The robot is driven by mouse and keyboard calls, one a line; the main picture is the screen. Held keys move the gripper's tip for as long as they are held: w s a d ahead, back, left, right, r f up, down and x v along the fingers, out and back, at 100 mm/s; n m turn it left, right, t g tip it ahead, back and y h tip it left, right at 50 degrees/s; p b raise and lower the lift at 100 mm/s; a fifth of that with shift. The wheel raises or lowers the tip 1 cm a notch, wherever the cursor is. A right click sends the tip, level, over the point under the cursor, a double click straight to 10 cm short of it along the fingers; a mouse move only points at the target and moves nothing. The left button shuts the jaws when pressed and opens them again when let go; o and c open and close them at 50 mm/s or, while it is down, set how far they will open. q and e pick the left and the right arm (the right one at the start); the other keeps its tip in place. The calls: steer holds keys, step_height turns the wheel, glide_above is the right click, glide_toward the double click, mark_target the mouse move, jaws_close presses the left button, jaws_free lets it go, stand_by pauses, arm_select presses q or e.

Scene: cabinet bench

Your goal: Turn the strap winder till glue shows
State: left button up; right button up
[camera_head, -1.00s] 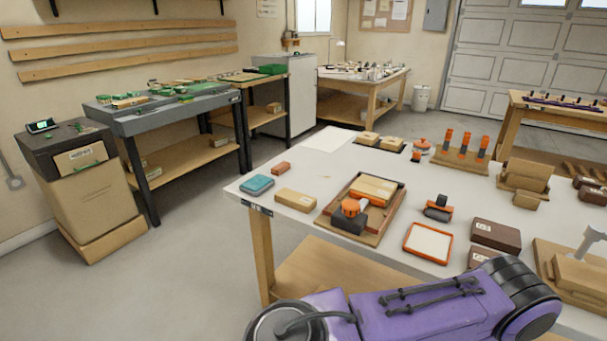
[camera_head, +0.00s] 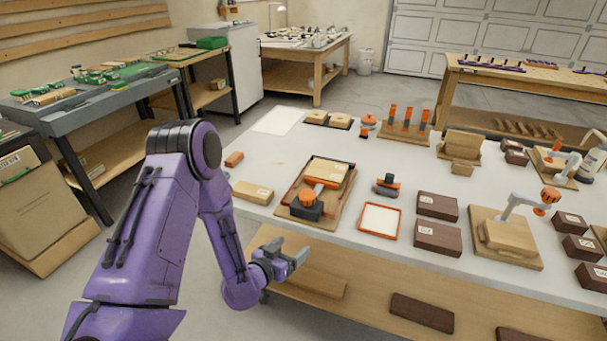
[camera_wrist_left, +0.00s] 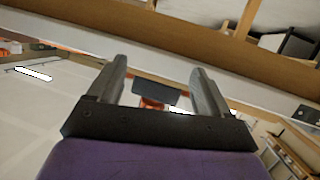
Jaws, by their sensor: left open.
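The strap winder (camera_head: 307,207), a dark block with an orange knob, sits at the front of a wooden tray (camera_head: 289,205) on the white bench. A light wooden block (camera_head: 326,172) lies behind it in the tray, and a pale handle-like part reaches from the knob toward it. No glue can be made out. My left gripper (camera_head: 297,258) is open and empty, in front of the bench edge and apart from the winder. In the left wrist view my gripper (camera_wrist_left: 160,72) frames a dark block with orange below it, probably the winder. My right gripper is not in view.
An orange-rimmed tray (camera_head: 380,220), a small dark-and-orange tool (camera_head: 386,185) and dark boxes (camera_head: 437,238) lie to the right. A cardboard-coloured block (camera_head: 253,192) lies left of the winder's tray. The bench's front edge and lower shelf (camera_head: 375,290) are near my left gripper.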

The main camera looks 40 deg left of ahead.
mark_target(312, 191)
arm_select(q)
steer(key=w+a+r+t, duration=0.1)
steer(key=r, duration=0.2)
steer(key=w+r+m+t+p, duration=0.1)
steer(key=r, duration=0.2)
steer(key=w+a+r+m+t+h, duration=0.1)
steer(key=r, duration=0.3)
steer(key=shift+w+a+r+t, duration=0.1)
steer(key=shift+w+a+t, duration=0.2)
steer(key=shift+w+a, duration=0.05)
steer(key=w, duration=0.3)
steer(key=w+p, duration=0.1)
steer(key=w, duration=0.6)
steer(key=shift+d+f+p, duration=0.2)
steer(key=shift+f+p, duration=0.05)
steer(key=shift+p, duration=0.15)
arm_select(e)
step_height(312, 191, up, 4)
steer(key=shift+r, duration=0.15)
arm_select(q)
steer(key=shift+c, duration=0.3)
